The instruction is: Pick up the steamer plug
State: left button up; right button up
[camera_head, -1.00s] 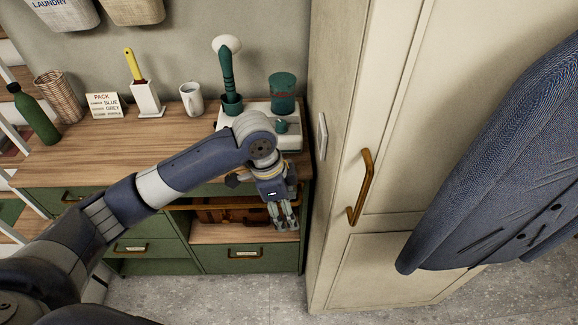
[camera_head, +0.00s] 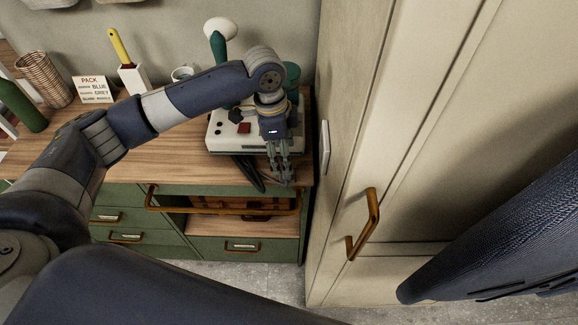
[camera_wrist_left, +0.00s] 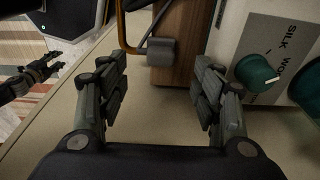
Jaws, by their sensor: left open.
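A small grey block with a dark cord by it, which looks like the steamer plug (camera_wrist_left: 162,52), lies at the end of the wooden bench top in the left wrist view. My left gripper (camera_wrist_left: 160,78) is open there, one finger on each side of the block's line, with nothing between the pads. In the head view my left gripper (camera_head: 280,178) points down at the bench's front right corner, and the plug cannot be made out. The white steamer base (camera_head: 222,135) stands behind it; its green dial (camera_wrist_left: 257,73) shows in the wrist view. My right gripper (camera_wrist_left: 42,72) is at the wrist view's left edge, its jaws unclear.
A tall cream cabinet (camera_head: 365,120) with a brass handle (camera_head: 366,225) stands close on the right. A brass rail (camera_head: 225,208) runs along the bench front. A sign (camera_head: 93,89), basket (camera_head: 44,78) and green bottle (camera_head: 20,105) stand left. The bench top's middle is clear.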

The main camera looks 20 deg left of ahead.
pick_arm(q)
jog(key=shift+s+d+f, duration=0.1)
jog(key=shift+s+f, duration=0.05)
jog(key=shift+f, duration=0.3)
jog(key=shift+s+d+f, duration=0.1)
jog(key=shift+f, duration=0.65)
jog(key=f, duration=0.1)
jog(key=f+p, duration=0.1)
jog(key=f, duration=0.1)
jog(key=w+f+p, duration=0.1)
jog(key=shift+d+f, duration=0.2)
jog(key=shift+d, duration=0.1)
jog(key=shift+f, duration=0.4)
jog(key=shift+c, duration=0.2)
jog(key=c, duration=1)
pick_arm(e)
jog(key=s+r, duration=0.2)
jog(key=shift+s+d, duration=0.1)
jog(key=shift+s, duration=0.2)
